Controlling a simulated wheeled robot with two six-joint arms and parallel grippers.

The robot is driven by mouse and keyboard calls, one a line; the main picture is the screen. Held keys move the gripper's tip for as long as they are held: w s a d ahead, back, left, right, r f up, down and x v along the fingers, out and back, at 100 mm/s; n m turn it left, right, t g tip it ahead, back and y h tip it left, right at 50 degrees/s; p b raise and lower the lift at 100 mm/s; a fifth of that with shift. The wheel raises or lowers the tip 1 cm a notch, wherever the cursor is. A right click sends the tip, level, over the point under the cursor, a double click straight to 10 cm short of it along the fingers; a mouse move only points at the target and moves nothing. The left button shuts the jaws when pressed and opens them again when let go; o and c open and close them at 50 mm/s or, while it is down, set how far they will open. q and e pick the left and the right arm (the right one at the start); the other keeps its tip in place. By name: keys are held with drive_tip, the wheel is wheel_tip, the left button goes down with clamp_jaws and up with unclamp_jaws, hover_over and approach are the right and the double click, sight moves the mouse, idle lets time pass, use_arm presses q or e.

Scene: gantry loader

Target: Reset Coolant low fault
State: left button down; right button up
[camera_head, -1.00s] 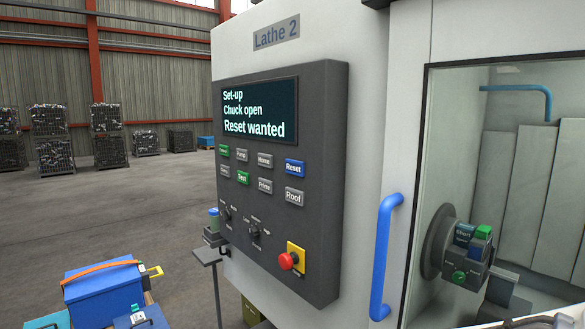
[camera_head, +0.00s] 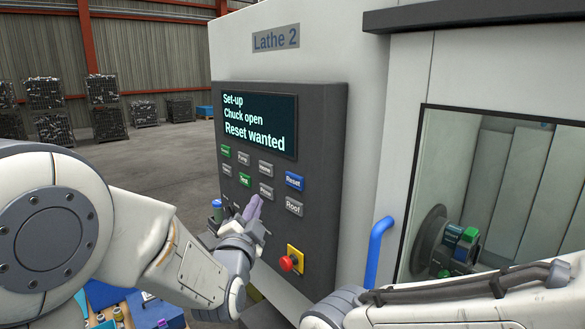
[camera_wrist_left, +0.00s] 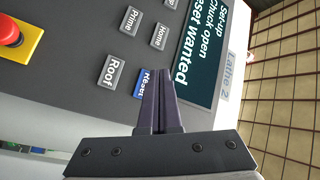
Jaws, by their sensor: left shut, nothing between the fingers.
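The control panel (camera_head: 318,200) of Lathe 2 has a display (camera_head: 259,122) that reads "Set-up", "Chuck open", "Reset wanted". The blue Reset button (camera_head: 294,181) sits at the right of the upper button row, above the grey Roof button (camera_head: 294,206). My left gripper (camera_head: 255,201) is shut and empty, in front of the panel's lower buttons. In the left wrist view the shut fingers (camera_wrist_left: 160,88) partly cover the blue Reset button (camera_wrist_left: 139,84); I cannot tell whether they touch the panel. My right arm crosses the lower right; its gripper is not visible.
A red emergency stop (camera_head: 288,263) on a yellow plate is below the buttons. A blue door handle (camera_head: 379,250) stands right of the panel, beside the window with the chuck (camera_head: 430,238). Several mesh bins (camera_head: 108,123) stand far back on open floor.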

sight(288, 175)
use_arm(q)
drive_tip(key=shift+w+a+r+t, duration=0.1)
drive_tip(key=shift+a+r+t, duration=0.15)
drive_tip(key=shift+r, duration=0.2)
drive_tip(key=shift+w+a+r+t, duration=0.1)
drive_tip(key=shift+a+r+t, duration=0.1)
drive_tip(key=shift+r, duration=0.25)
drive_tip(key=w+d+p, duration=0.2)
drive_tip(key=w+d, duration=0.3)
drive_tip(key=d, duration=0.2)
drive_tip(key=shift+d, duration=0.1)
idle(1.6)
drive_tip(key=shift+w+d, duration=0.3)
drive_tip(key=shift+d, duration=0.05)
